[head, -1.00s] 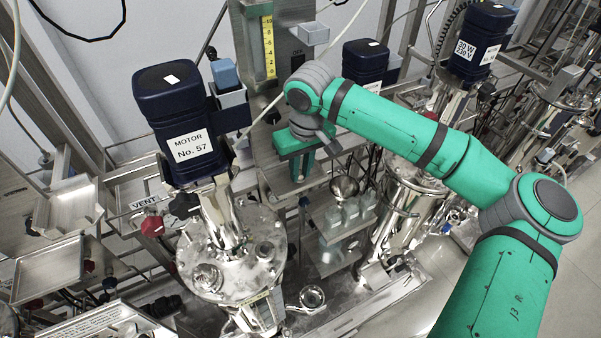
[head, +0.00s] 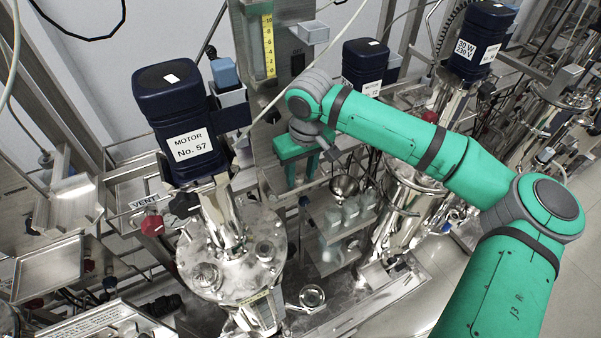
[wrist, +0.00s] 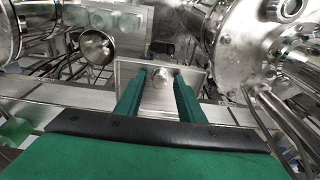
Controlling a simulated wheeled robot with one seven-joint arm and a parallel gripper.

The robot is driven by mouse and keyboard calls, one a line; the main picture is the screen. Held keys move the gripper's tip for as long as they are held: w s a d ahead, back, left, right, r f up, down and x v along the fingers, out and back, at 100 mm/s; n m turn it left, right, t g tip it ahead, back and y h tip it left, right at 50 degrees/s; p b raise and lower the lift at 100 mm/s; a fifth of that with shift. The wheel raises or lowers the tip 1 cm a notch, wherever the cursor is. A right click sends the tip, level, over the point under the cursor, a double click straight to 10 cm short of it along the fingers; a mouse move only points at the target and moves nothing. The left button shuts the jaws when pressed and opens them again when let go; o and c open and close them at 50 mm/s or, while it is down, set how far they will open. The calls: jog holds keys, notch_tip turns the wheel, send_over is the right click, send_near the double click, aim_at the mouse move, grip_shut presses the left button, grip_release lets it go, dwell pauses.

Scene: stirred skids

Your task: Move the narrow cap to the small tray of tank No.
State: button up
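My gripper (head: 302,174) points down in the head view, in front of the upright steel panel, between the two nearer tanks. In the wrist view its two green fingers (wrist: 160,73) are apart. A small, narrow, round metal piece (wrist: 160,84), which looks like the cap, shows between the fingers with a gap on each side. It is over or in a shallow metal tray (wrist: 122,72); I cannot tell its exact height. The cap is not visible in the head view. The task's tank number is cut off; the motor (head: 184,125) at left reads No. 57.
A metal funnel or ladle bowl (head: 344,186) and glass vessels (head: 351,211) sit close to the right of my gripper. The left tank lid (head: 232,262) has fittings. A shallow tray (head: 48,268) is at far left. A second motor (head: 365,65) stands behind my arm.

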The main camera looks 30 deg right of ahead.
notch_tip(320, 180, up, 12)
jog(key=s, duration=0.1)
jog(key=shift+s, duration=0.4)
dwell(0.5)
